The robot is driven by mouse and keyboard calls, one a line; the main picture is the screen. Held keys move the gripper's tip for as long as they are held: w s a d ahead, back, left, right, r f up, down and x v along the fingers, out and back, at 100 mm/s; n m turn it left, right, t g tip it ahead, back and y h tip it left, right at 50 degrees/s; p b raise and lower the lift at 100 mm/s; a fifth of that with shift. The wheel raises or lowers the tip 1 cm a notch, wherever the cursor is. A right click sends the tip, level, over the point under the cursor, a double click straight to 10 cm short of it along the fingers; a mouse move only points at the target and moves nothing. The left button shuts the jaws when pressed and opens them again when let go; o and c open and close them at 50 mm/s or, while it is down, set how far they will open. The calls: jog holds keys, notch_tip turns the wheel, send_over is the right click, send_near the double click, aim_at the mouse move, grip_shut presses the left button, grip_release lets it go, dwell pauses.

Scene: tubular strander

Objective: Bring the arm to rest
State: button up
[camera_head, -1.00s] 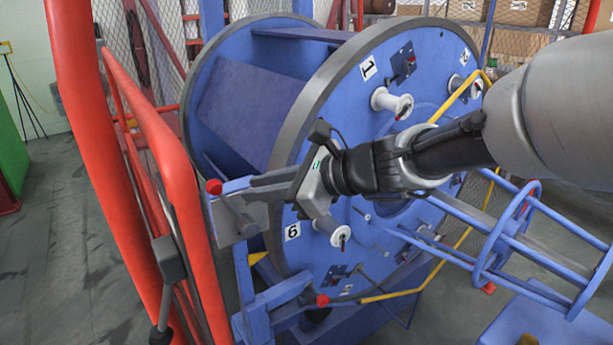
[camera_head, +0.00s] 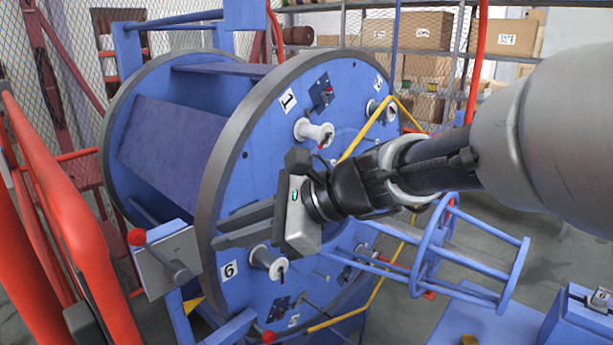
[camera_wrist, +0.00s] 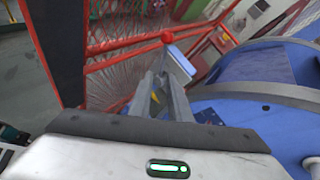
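My gripper (camera_head: 214,235) is at the end of my arm, which comes in from the right in the head view. Its two grey fingers point left, across the rim of the blue strander drum's numbered disc (camera_head: 262,165). The fingers look parted and empty. In the wrist view my gripper (camera_wrist: 160,78) also shows a gap between the fingers, with floor and something yellow visible through it. I cannot tell how far the fingers are from the disc.
Red guard rails (camera_head: 75,245) stand at the left. A grey box with a red-knobbed lever (camera_head: 170,260) is left of the fingers. White spools (camera_head: 312,132) jut from the disc. A blue cage (camera_head: 470,255) lies to the right. Shelves with boxes (camera_head: 408,30) stand behind.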

jog(key=s+d+f+n+t+h+p, duration=0.1)
jog(key=s+d+n+h, duration=0.2)
jog(key=d, duration=0.6)
jog(key=s+d+f+n+t+h+p, duration=0.1)
jog(key=s+d+n+h, duration=0.3)
jog(key=d+n, duration=0.3)
jog(key=s+d+f+n+t+h+p, duration=0.1)
jog(key=s+d+n+h, duration=0.3)
jog(key=d, duration=0.7)
jog(key=shift+d+n+h, duration=0.4)
jog(key=shift+n+h, duration=0.1)
jog(key=shift+n, duration=0.2)
